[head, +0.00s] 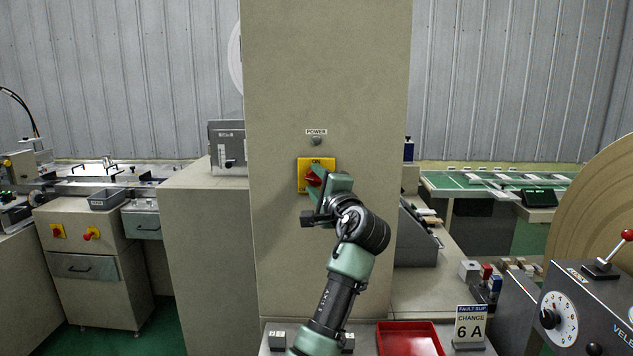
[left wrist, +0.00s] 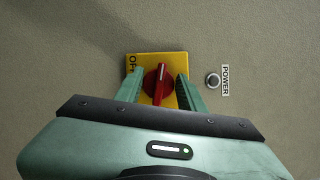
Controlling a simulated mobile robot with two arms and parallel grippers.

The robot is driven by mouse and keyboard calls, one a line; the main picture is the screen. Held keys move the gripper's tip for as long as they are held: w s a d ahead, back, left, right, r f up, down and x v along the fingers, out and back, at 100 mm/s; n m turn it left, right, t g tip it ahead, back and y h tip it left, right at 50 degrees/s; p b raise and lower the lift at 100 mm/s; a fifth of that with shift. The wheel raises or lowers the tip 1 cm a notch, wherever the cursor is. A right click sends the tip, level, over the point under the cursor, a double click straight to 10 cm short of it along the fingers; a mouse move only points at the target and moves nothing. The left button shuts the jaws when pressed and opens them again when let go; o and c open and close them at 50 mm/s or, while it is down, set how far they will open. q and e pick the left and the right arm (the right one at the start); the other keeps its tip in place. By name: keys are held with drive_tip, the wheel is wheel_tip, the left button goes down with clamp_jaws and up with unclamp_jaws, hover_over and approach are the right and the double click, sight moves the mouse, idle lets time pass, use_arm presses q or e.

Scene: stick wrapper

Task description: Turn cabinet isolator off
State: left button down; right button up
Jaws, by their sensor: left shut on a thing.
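The cabinet isolator is a red rotary knob (left wrist: 158,84) on a yellow plate (head: 316,162) on the front of the tall beige cabinet (head: 330,80). In the left wrist view the knob's white mark points up, slightly right. Letters that look like part of "OFF" show at the plate's left edge there. In the head view the knob (head: 312,178) is partly covered by my gripper. My left gripper (left wrist: 159,76) is shut on the knob, one finger on each side. A grey POWER lamp (head: 316,141) sits above the plate and looks unlit. My right gripper is out of view.
A red tray (head: 408,340) and a "FAULT SLIP CHANGE 6 A" sign (head: 470,326) stand at the front below. A grey control box with a dial (head: 558,318) and red-knobbed lever is at right. Machine benches flank the cabinet. The cabinet face around the plate is clear.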

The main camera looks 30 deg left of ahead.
use_arm(q)
drive_tip(key=shift+n+g+h, duration=0.3)
drive_tip(key=shift+n+h, duration=0.1)
drive_tip(key=shift+n, duration=0.6)
drive_tip(key=shift+f, duration=0.1)
drive_tip(key=c, duration=0.9)
unclamp_jaws()
drive_tip(key=shift+b+v, duration=1)
drive_tip(key=shift+v, duration=2.9)
